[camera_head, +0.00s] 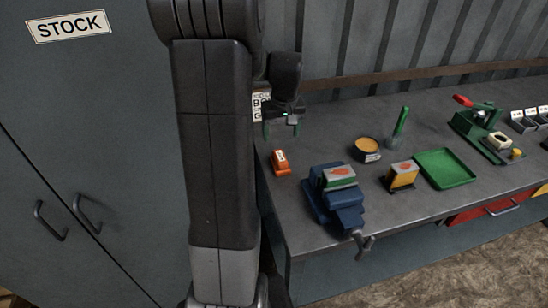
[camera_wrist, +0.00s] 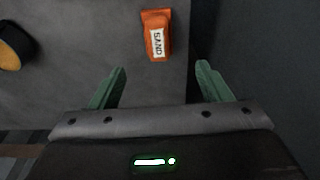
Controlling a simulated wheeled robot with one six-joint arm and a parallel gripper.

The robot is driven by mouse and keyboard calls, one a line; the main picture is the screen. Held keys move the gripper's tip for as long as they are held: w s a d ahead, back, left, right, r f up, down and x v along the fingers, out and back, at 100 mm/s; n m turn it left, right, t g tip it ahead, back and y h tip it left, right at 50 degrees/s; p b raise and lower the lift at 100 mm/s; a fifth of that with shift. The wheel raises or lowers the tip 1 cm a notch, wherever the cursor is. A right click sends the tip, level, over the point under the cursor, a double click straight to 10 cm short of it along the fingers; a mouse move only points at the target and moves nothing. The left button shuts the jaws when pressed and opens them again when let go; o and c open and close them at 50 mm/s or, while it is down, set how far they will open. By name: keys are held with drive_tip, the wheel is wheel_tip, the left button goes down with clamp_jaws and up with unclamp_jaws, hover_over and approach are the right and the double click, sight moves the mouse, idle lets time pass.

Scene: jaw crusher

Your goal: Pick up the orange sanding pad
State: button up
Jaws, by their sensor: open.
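The orange sanding pad (camera_head: 281,162) lies on the grey bench top near its left edge in the head view. In the wrist view the orange sanding pad (camera_wrist: 157,35) shows a white label reading SAND and lies ahead of the fingertips. My gripper (camera_head: 282,128) hangs above the bench, behind and above the pad in the head view. Its two green fingers are spread apart with nothing between them; the gripper also shows in the wrist view (camera_wrist: 160,70). The pad is not touched by the fingers.
A blue vise (camera_head: 335,196) stands right of the pad. The grey STOCK cabinet (camera_head: 70,130) stands left of the bench.

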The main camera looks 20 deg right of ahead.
sight(281, 156)
drive_tip(key=f, duration=0.5)
drive_tip(key=w+f, duration=0.1)
drive_tip(key=f, duration=0.1)
drive_tip(key=shift+f, duration=0.2)
drive_tip(key=shift+w+d+f+p, duration=0.15)
drive_tip(key=shift+f+p, duration=0.35)
drive_tip(key=shift+f, duration=0.8)
drive_tip(key=shift+w+d+f+p, duration=0.15)
drive_tip(key=shift+f+p, duration=0.3)
drive_tip(key=shift+f, duration=0.85)
drive_tip(key=shift+c, duration=0.2)
drive_tip(key=c, duration=1.1)
